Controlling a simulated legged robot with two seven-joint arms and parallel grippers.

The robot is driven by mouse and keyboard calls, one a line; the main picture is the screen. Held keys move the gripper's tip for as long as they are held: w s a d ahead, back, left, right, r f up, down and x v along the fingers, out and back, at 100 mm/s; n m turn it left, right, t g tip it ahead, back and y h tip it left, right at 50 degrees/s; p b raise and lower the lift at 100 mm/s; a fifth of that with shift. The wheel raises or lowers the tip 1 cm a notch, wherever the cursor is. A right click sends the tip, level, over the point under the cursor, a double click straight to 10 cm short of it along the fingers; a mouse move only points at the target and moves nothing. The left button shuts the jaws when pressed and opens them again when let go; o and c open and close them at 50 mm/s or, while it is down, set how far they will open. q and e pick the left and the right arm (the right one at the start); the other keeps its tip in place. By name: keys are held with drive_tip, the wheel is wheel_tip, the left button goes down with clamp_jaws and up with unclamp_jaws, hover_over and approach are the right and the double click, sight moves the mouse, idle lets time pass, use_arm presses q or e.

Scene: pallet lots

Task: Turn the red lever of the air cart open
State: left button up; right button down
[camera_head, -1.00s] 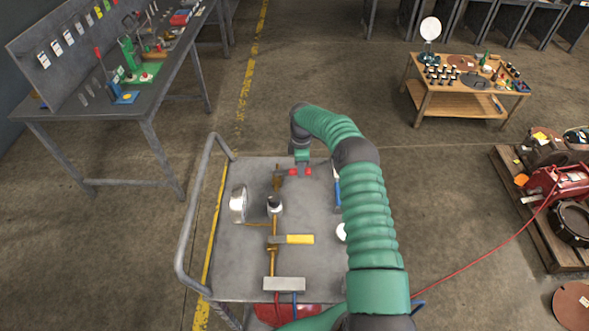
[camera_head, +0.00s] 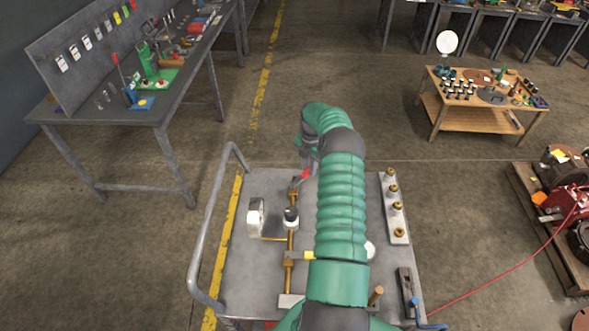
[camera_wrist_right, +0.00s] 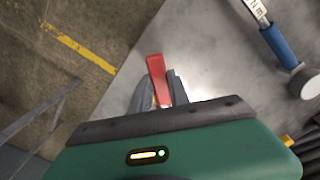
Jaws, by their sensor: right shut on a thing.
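The air cart (camera_head: 262,185) stands in front of me with a grey top and a brass pipe (camera_head: 289,243) running along it. The red lever (camera_head: 306,174) is at the pipe's far end, lying slanted to the pipe. My right gripper (camera_head: 310,163) reaches over the cart from above and is shut on the red lever. In the right wrist view the red lever (camera_wrist_right: 157,80) stands between the two grey fingers (camera_wrist_right: 160,92). My arm hides part of the cart top. My left gripper is not in view.
A white-faced gauge (camera_head: 256,218) and a yellow handle (camera_head: 304,255) are on the pipe. A strip of brass fittings (camera_head: 396,207) lies at the cart's right. A bent grey rail (camera_head: 208,225) edges its left. A workbench (camera_head: 150,110) stands left; a wooden table (camera_head: 470,118) stands right.

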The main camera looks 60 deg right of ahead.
drive_tip(key=w+n, duration=0.1)
drive_tip(key=w+n+b, duration=0.1)
drive_tip(key=n, duration=0.1)
drive_tip(key=w+n, duration=0.1)
drive_tip(key=shift+w+d+n, duration=0.25)
drive_tip(key=shift+d+n, duration=0.05)
drive_tip(key=shift+w+a+r+n+b, duration=0.15)
drive_tip(key=shift+w+n+b, duration=0.1)
drive_tip(key=shift+w+n, duration=0.5)
drive_tip(key=shift+w+a+n+b, duration=0.2)
drive_tip(key=shift+w+n, duration=0.3)
drive_tip(key=shift+n, duration=0.45)
drive_tip(key=c, duration=1.5)
unclamp_jaws()
drive_tip(key=shift+o, duration=1.3)
drive_tip(key=shift+w, duration=0.1)
drive_tip(key=shift+f, duration=0.2)
